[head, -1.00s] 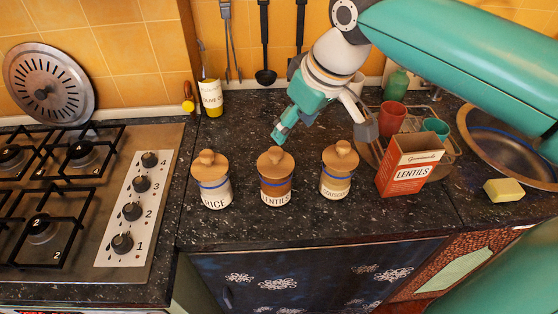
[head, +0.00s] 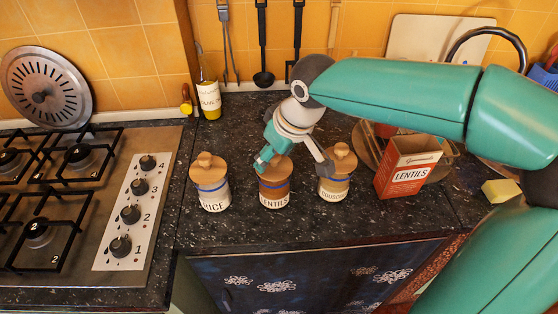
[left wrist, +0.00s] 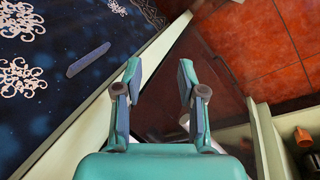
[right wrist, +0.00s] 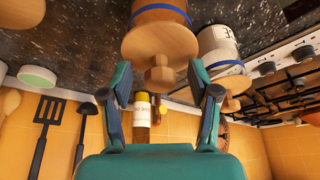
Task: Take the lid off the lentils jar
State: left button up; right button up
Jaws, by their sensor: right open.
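The lentils jar (head: 274,194) stands upright between the rice and couscous jars on the dark counter. Its round wooden lid (head: 277,170) is on it; the lid and its knob (right wrist: 160,78) also show in the right wrist view. My right gripper (head: 293,164) is open at the lid. In the right wrist view its fingers (right wrist: 160,84) are spread on either side of the knob, with gaps visible; I see no grip. My left gripper (left wrist: 160,76) is open and empty beside the cabinet front in the left wrist view, and is outside the head view.
The rice jar (head: 212,190) stands to the left, and the couscous jar (head: 334,188) is close on the right, near a gripper finger. The red lentils box (head: 402,180) stands further right. The hob (head: 85,215) is at left. The counter in front of the jars is clear.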

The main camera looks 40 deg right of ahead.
jog(key=c, duration=1.1)
jog(key=shift+o, duration=0.2)
jog(key=shift+r, duration=0.1)
notch_tip(320, 180, up, 20)
jog(key=p, duration=0.2)
jog(key=shift+p, duration=0.4)
